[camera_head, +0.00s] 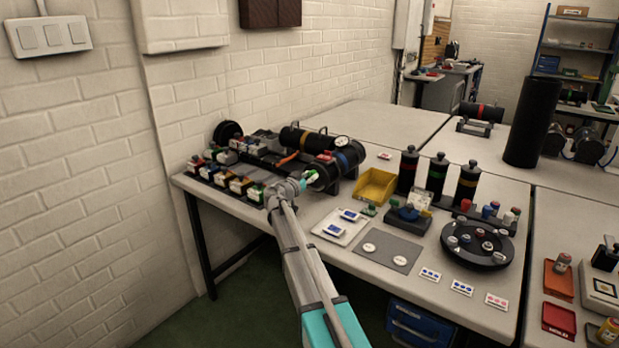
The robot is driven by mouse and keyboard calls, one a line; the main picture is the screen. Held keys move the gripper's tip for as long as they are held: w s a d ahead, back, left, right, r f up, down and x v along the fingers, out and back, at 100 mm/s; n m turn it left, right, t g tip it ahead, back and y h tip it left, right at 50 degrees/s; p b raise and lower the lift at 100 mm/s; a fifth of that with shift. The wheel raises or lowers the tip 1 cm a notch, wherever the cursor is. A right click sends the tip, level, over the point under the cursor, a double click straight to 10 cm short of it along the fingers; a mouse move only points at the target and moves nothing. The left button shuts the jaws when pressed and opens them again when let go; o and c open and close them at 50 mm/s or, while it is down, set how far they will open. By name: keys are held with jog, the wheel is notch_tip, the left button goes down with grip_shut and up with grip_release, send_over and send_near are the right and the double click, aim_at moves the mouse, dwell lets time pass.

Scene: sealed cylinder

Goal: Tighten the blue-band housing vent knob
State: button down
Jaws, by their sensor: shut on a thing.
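The blue-band housing (348,158) is a black cylinder lying in a cradle on the left part of the bench, with a blue band around it and its near end facing me. My gripper (304,183) is at the left side of that near end, shut on a small part there that appears to be the vent knob. The knob is mostly hidden by the fingers and too small to make out. A small green and white piece (312,174) shows right beside the fingertips.
Another black cylinder (300,138) lies behind. Coloured blocks in a rack (228,182) stand to the left. A yellow bin (376,187), a white tray (341,227), a grey mat (372,248) and a round black carousel (478,244) lie to the right. Banded black bottles (437,178) stand further back.

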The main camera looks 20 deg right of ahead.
jog(key=shift+m, duration=1.7)
jog(key=shift+c, duration=2)
grip_release()
jog(key=shift+s+a, duration=0.1)
jog(key=v, duration=1.1)
jog(key=shift+s+a, duration=0.2)
jog(key=shift+a, duration=0.1)
jog(key=shift+f, duration=0.15)
